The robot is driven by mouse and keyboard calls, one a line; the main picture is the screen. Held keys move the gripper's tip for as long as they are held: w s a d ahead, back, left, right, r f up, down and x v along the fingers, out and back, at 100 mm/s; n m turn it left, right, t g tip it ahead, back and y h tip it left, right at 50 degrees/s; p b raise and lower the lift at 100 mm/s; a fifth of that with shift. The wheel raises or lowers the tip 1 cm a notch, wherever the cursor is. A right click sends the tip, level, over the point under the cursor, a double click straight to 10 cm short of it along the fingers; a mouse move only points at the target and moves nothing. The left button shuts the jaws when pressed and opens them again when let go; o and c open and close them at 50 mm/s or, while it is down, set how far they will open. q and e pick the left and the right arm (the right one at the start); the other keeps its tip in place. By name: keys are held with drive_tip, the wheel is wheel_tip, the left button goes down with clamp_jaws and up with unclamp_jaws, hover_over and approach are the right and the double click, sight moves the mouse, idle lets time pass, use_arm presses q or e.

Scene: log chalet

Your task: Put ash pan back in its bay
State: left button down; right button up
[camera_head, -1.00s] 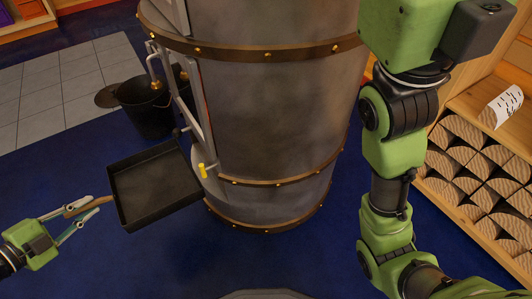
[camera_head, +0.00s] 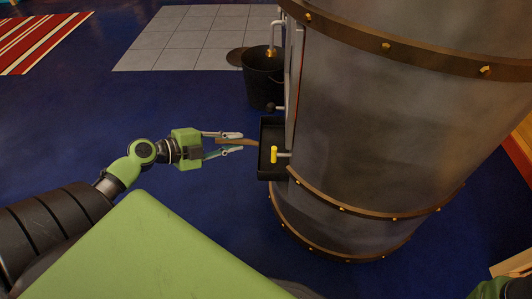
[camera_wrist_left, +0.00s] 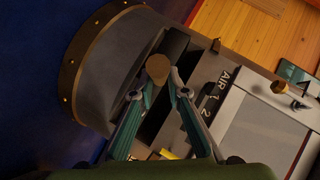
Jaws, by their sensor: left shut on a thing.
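The dark ash pan (camera_head: 268,168) is at the lower front of the round grey stove (camera_head: 375,125). Its handle end sticks out to the left, and the rest is hidden by the stove's side, so I cannot tell exactly how deep it sits in the bay. My left gripper (camera_head: 238,143) is shut on the pan's wooden handle (camera_head: 233,141). In the left wrist view the round handle end (camera_wrist_left: 157,68) shows between the fingertips (camera_wrist_left: 157,90), against the dark opening. My right gripper is out of view.
An AIR scale (camera_wrist_left: 217,90) shows on the stove front. The blue floor at left is clear.

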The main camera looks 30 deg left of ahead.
sight(263, 153)
use_arm(q)
drive_tip(key=w+d, duration=0.1)
drive_tip(key=d, duration=0.1)
drive_tip(key=w+d, duration=0.2)
drive_tip(key=d, duration=0.1)
drive_tip(key=w+d, duration=0.1)
drive_tip(key=d, duration=0.1)
drive_tip(key=shift+w+d+r, duration=0.2)
drive_tip(key=shift+w+d, duration=0.05)
drive_tip(key=shift+w, duration=0.15)
wheel_tip(263, 153, down, 4)
drive_tip(key=b, duration=0.3)
drive_tip(key=shift+r, duration=0.2)
drive_tip(key=c, duration=2)
unclamp_jaws()
drive_tip(key=shift+f, duration=0.1)
drive_tip(key=shift+o, duration=0.2)
drive_tip(key=shift+s, duration=0.1)
drive_tip(key=p+v, duration=0.3)
drive_tip(key=v, duration=0.9)
